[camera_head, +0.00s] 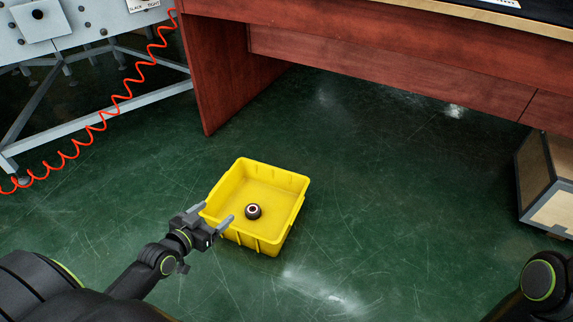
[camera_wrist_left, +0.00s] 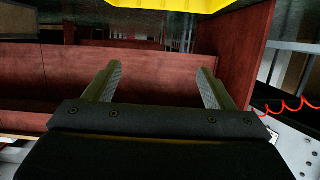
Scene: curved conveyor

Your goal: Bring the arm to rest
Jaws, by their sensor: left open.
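My left gripper (camera_head: 215,218) is open and empty in the head view, and it shows in front of the left edge of a yellow bin. In the left wrist view my left gripper (camera_wrist_left: 158,88) has its two fingers spread with nothing between them. Part of my right arm (camera_head: 540,280) shows at the lower right of the head view; its gripper is out of view.
The yellow bin (camera_head: 285,225) holds a small dark ring-shaped part (camera_head: 253,211). A reddish wooden desk (camera_head: 390,65) stands at the back. A coiled red hose (camera_head: 103,120) hangs at left by a grey frame. A box (camera_head: 548,190) stands at right. Green floor is clear right of the bin.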

